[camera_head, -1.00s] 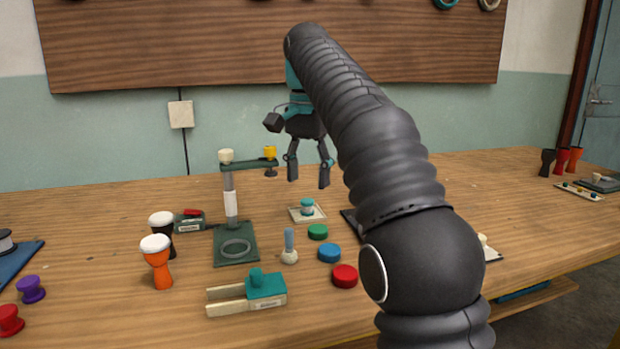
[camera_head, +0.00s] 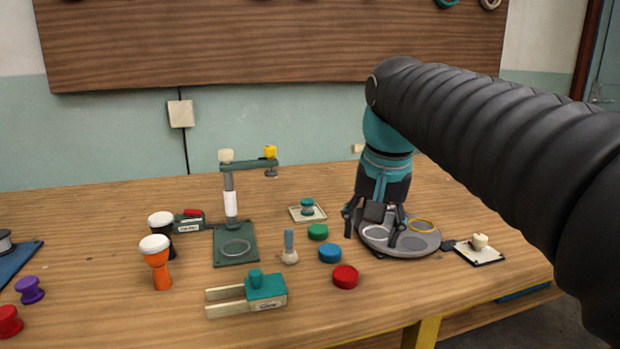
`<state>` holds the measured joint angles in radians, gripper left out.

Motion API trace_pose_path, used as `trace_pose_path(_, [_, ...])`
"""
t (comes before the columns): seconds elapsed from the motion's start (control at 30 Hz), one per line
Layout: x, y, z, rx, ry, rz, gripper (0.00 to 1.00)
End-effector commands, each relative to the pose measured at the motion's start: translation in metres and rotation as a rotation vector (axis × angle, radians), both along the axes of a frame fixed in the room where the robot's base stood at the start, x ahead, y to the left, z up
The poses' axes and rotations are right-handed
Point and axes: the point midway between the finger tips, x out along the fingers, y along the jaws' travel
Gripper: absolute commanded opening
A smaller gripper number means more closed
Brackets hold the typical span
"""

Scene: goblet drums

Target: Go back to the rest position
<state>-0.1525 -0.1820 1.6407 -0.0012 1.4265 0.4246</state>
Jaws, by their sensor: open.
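My gripper (camera_head: 374,229) is open and empty, pointing down in front of or over a round grey plate (camera_head: 415,243) on the right side of the table. My dark ribbed arm covers the right of the view and hides the table's far right.
On the wooden table (camera_head: 110,225) stand a green press stand (camera_head: 236,256), an orange goblet drum (camera_head: 159,267), a black goblet drum (camera_head: 161,228), a teal-topped fixture (camera_head: 264,290), coloured discs (camera_head: 345,277) and a small white board (camera_head: 478,254).

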Motion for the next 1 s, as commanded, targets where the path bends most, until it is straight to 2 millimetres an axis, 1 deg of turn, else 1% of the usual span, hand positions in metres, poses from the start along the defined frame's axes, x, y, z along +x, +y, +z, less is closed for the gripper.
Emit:
trace_pose_path(0.03, [-0.016, -0.008, -0.01, -0.006, -0.02, 0.016, 0.6])
trace_pose_path(0.17, [-0.05, -0.024, -0.04, -0.026, -0.075, 0.071, 0.6])
trace_pose_path(0.3, [-0.086, -0.038, -0.079, -0.055, -0.13, 0.128, 0.6])
trace_pose_path(0.5, [-0.13, -0.051, -0.135, -0.099, -0.198, 0.195, 0.6])
trace_pose_path(0.6, [-0.145, -0.056, -0.157, -0.117, -0.221, 0.221, 0.6])
trace_pose_path(0.7, [-0.153, -0.058, -0.17, -0.129, -0.234, 0.236, 0.6])
trace_pose_path(1.0, [-0.153, -0.058, -0.17, -0.129, -0.234, 0.236, 0.6])
